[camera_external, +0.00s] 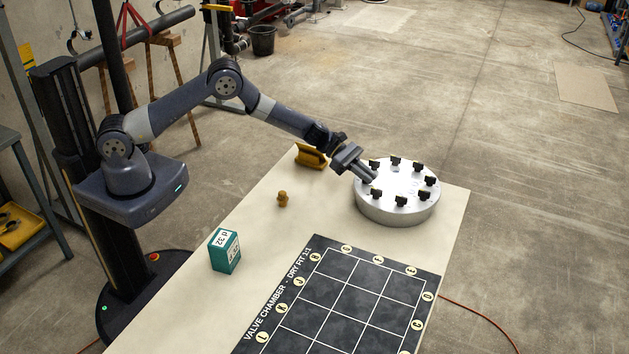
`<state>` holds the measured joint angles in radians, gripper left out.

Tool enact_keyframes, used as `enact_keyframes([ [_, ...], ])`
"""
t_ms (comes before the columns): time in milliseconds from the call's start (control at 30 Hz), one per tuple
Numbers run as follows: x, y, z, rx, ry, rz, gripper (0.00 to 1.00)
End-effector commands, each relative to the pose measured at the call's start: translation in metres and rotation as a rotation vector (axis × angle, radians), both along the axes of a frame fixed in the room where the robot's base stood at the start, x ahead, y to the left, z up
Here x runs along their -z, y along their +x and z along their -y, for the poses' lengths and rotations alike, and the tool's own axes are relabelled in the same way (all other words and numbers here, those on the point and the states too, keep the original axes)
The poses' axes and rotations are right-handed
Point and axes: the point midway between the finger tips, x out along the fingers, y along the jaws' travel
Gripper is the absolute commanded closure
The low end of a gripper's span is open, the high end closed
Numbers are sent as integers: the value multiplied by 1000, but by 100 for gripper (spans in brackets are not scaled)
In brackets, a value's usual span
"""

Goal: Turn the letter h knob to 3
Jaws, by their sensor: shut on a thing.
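A round silver drum (398,212) stands on the far end of the table, with several black knobs around the rim of its top. One is the front knob (401,201), another the far knob (396,161). The letters and numbers by the knobs are too small to read, so I cannot tell which is h. My gripper (371,178) reaches in from the left, with its fingers low over the drum's left rim. It is shut on a knob there, mostly hidden by the fingers. I cannot read that knob's setting.
A black grid board (345,290) with round letter marks lies at the table's front. A teal box (226,256), a small ochre peg (282,199) and a yellow-brown holder (310,156) stand left of the drum. The table (265,228) is bare between them.

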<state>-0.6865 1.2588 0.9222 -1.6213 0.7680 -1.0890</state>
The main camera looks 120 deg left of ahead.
Motion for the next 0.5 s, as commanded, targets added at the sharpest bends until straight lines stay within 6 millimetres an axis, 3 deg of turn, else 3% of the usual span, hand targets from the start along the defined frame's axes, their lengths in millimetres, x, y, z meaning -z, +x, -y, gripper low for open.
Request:
enact_keyframes([
  [500, 3, 0, -1, 308, 2, 1, 100],
])
